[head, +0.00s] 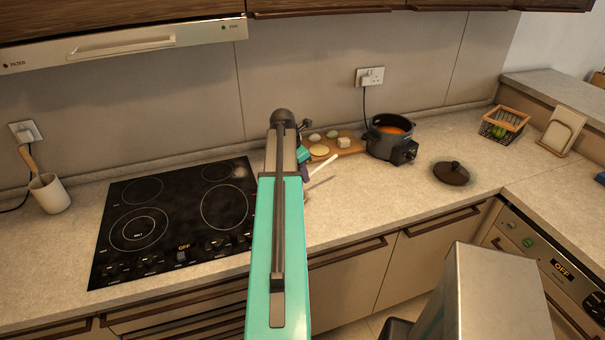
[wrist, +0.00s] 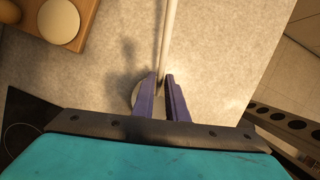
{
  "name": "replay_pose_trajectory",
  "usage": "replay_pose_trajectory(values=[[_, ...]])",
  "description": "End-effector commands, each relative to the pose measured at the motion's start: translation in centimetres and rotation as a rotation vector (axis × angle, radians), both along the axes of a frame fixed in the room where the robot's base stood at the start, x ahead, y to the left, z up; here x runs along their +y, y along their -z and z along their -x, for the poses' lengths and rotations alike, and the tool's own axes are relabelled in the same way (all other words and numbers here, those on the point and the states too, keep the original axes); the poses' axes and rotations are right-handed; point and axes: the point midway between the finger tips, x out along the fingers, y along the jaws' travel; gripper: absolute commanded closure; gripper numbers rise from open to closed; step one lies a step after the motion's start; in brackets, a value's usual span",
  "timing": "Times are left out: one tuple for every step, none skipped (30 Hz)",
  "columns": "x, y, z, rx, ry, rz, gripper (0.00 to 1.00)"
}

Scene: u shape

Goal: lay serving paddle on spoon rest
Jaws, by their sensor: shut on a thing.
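The serving paddle (wrist: 168,35) shows as a long, thin white handle running up from between my purple fingers in the wrist view. In the head view the paddle (head: 323,167) sticks out up and right from behind my arm, over the counter. My gripper (wrist: 163,82) is shut on it; in the head view it is mostly hidden by my arm. A pale round edge (wrist: 135,96) shows just left of the fingers, low over the counter. It may be the spoon rest or the paddle's head; I cannot tell which, nor whether they touch.
A black hob (head: 175,215) lies left. A wooden board (head: 350,148) with food and a dark pot (head: 390,138) stand behind. A brown lid (head: 451,173), a wire basket (head: 505,122) and a utensil crock (head: 49,193) are also on the counter. Counter right of my gripper is clear.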

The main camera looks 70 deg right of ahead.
Motion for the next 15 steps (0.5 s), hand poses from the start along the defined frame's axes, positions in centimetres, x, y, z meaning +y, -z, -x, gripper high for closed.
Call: replay_pose_trajectory(values=[[0.0, 0.7, 0.0, 0.000, 0.000, 0.000, 1.00], [0.0, 1.0, 0.0, 0.000, 0.000, 0.000, 1.00], [0.0, 1.3, 0.0, 0.000, 0.000, 0.000, 1.00], [0.0, 1.4, 0.0, 0.001, -0.001, -0.001, 1.00], [0.0, 1.6, 0.0, 0.000, -0.001, -0.002, 1.00], [0.0, 1.8, 0.0, 0.000, -0.001, -0.002, 1.00], [0.0, 2.0, 0.0, 0.000, -0.001, -0.002, 1.00], [0.0, 2.2, 0.0, 0.000, -0.001, -0.002, 1.00], [0.0, 2.4, 0.0, 0.000, -0.001, -0.002, 1.00], [0.0, 2.5, 0.0, 0.000, -0.001, -0.002, 1.00], [0.0, 2.6, 0.0, 0.001, -0.001, -0.001, 1.00], [0.0, 2.7, 0.0, 0.001, -0.001, -0.001, 1.00], [0.0, 2.8, 0.0, 0.001, -0.001, -0.001, 1.00], [0.0, 2.8, 0.0, 0.000, -0.001, 0.000, 1.00], [0.0, 2.9, 0.0, 0.000, -0.001, 0.000, 1.00]])
